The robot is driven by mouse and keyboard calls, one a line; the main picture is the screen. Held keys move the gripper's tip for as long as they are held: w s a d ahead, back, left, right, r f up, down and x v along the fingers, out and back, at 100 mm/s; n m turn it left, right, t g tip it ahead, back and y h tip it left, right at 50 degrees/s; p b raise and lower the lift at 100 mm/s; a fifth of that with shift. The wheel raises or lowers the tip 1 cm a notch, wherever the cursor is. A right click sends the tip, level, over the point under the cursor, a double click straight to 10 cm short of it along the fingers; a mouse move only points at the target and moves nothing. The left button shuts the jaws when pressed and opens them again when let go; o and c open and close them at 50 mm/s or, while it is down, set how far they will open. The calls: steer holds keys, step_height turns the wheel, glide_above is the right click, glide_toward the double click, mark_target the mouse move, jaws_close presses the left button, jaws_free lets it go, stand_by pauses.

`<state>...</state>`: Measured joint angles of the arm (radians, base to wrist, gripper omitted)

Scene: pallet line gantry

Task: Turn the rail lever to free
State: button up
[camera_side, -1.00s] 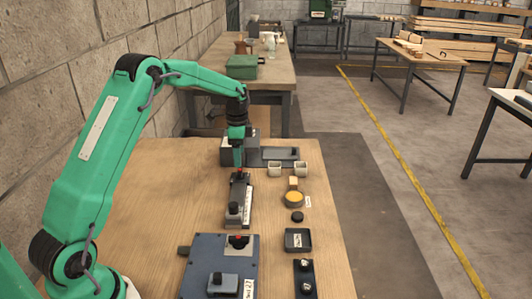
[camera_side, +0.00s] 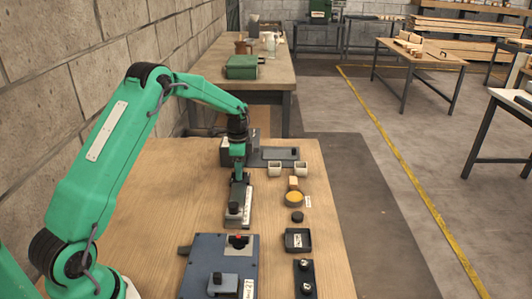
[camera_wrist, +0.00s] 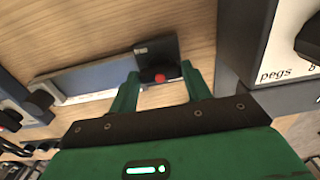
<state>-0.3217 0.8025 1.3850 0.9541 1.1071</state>
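The rail (camera_side: 247,200) is a narrow grey strip with a pale label edge, lying on the wooden bench. Its lever (camera_wrist: 158,76) is a small black piece with a red tip, on a dark plate at one end of the rail in the wrist view; in the side view my gripper hides it. My gripper (camera_side: 238,178) points down over the rail's far end. In the wrist view its two green fingers (camera_wrist: 160,84) stand apart, one on each side of the lever. Whether they touch it I cannot tell. Small lettering on the plate is unreadable.
A blue box (camera_side: 205,262) with a red-topped knob stands nearer. A grey box (camera_wrist: 285,50) marked "pegs" is close beside my gripper. The bench's left is clear.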

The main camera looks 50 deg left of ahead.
steer(key=c, duration=0.4)
steer(key=shift+c, duration=0.2)
steer(key=shift+n, duration=0.4)
steer(key=n, duration=1.2)
steer(key=shift+n, duration=0.3)
steer(key=n, duration=0.4)
steer(key=shift+n, duration=0.3)
